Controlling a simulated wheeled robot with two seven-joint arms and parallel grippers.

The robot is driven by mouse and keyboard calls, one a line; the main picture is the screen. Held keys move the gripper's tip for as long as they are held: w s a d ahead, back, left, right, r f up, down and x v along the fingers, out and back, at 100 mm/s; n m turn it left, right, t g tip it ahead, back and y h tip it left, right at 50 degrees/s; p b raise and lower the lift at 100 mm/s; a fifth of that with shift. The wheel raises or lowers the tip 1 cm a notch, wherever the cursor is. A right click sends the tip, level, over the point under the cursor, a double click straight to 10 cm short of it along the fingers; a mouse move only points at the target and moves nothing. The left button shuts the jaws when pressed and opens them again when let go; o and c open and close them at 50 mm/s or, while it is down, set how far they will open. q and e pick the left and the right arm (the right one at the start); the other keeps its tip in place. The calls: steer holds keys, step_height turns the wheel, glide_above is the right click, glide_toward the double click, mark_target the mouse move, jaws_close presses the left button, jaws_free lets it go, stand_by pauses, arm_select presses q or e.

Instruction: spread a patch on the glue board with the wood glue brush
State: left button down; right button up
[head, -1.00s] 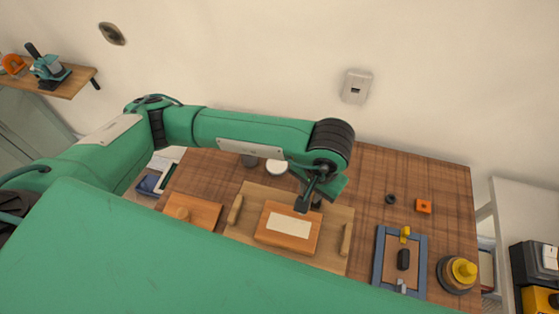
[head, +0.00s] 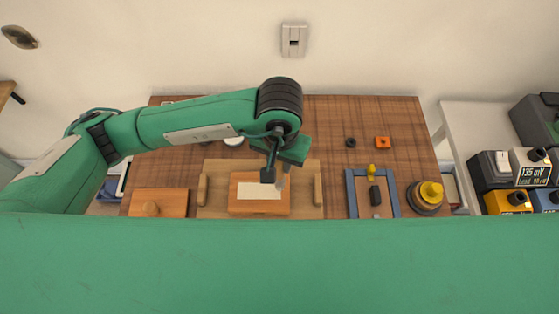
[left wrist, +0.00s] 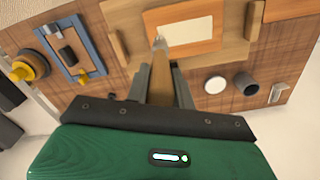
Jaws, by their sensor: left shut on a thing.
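The glue board is an orange-brown wooden block (head: 240,206) with a pale rectangular patch (head: 258,190) on top, lying on a lighter tray with side handles (head: 317,188). My left gripper (head: 277,170) is over the board's back right part. In the left wrist view, the gripper (left wrist: 161,82) is shut on the wooden handle of the brush (left wrist: 160,92). The brush points at the board (left wrist: 208,48), its pale tip near the edge of the patch (left wrist: 184,31). I cannot tell whether the tip touches the board. My right gripper is not in view.
A blue-framed board (head: 352,190) and a yellow-topped round thing (head: 429,194) stand to the right. An orange block (head: 382,142) and a dark ring (head: 351,143) lie behind. A white round lid (left wrist: 215,85) and dark cup (left wrist: 246,83) stand near the gripper.

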arm_select(q)
step_height(320, 180, down, 4)
steer(key=b, duration=0.3)
steer(key=shift+r+b, duration=0.2)
steer(key=shift+b, duration=0.15)
steer(key=a+b, duration=0.6)
steer(key=a, duration=0.5)
steer(key=shift+a+r, duration=0.2)
steer(key=shift+r, duration=0.15)
steer(key=shift+f, duration=0.1)
steer(key=shift+f, duration=0.8)
steer(key=shift+f+b, duration=0.15)
steer(key=shift+b, duration=0.15)
